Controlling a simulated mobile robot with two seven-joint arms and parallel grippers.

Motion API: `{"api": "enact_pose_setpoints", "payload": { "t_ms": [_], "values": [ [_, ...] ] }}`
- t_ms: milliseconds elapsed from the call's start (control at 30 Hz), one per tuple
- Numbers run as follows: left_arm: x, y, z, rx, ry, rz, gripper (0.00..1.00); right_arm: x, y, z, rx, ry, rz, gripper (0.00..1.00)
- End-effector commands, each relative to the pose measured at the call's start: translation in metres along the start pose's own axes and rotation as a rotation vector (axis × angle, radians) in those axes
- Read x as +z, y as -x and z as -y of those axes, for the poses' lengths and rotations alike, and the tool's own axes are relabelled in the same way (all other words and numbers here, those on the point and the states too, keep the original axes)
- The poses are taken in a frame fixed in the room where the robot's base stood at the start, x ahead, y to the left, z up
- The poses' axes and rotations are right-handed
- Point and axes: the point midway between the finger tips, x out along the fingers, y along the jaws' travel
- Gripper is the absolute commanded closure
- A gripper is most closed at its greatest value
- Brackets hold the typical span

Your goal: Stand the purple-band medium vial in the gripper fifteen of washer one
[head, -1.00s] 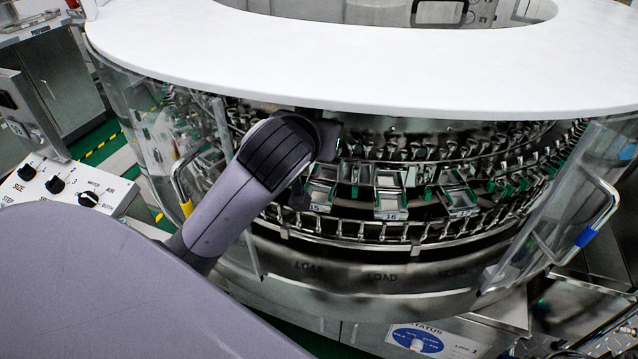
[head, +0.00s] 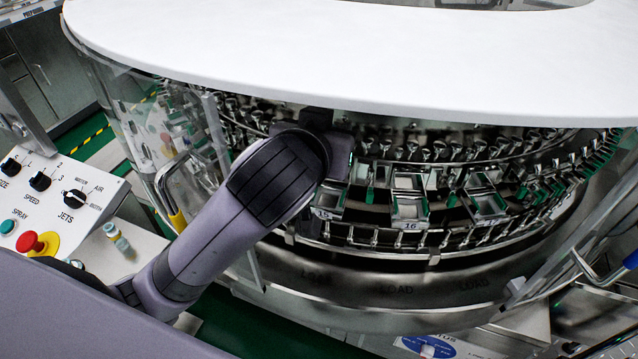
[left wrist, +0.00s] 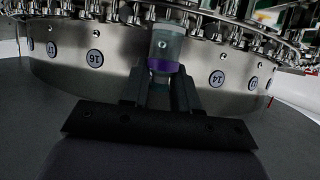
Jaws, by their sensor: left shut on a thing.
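The purple-band vial (left wrist: 166,48) is a clear vial with a purple ring near its lower end. It is held between the two fingers of my left gripper (left wrist: 163,84), which is shut on it. In the left wrist view the vial stands roughly upright in front of the washer's metal ring, between plates 16 and 14. In the head view my left wrist covers the gripper and vial, just above gripper fifteen (head: 328,199), whose plate reads 15. I cannot tell whether the vial touches the washer's gripper. My right gripper is not in view.
Gripper sixteen (head: 409,207) is beside fifteen. The washer's white top (head: 400,55) overhangs the ring. A clear guard with a yellow-marked handle (head: 178,219) stands left. A control panel (head: 50,195) and a small vial (head: 117,238) are at the left.

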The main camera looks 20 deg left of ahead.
Motion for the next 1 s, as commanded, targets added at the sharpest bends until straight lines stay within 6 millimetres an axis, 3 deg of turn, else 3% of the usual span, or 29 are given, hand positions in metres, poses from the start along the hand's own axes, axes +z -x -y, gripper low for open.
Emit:
{"api": "enact_pose_setpoints", "payload": {
  "t_ms": [100, 600, 1000],
  "values": [
    [0.026, -0.01, 0.001, -0.003, -0.006, 0.006, 1.0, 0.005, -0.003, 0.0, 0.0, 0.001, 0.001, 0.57],
    [0.076, -0.031, 0.001, -0.001, -0.004, 0.003, 1.0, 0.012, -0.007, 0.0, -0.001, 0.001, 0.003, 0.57],
    [0.081, -0.033, 0.0, 0.0, -0.001, 0.002, 1.0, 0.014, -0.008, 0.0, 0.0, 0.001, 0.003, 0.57]
  ]
}}
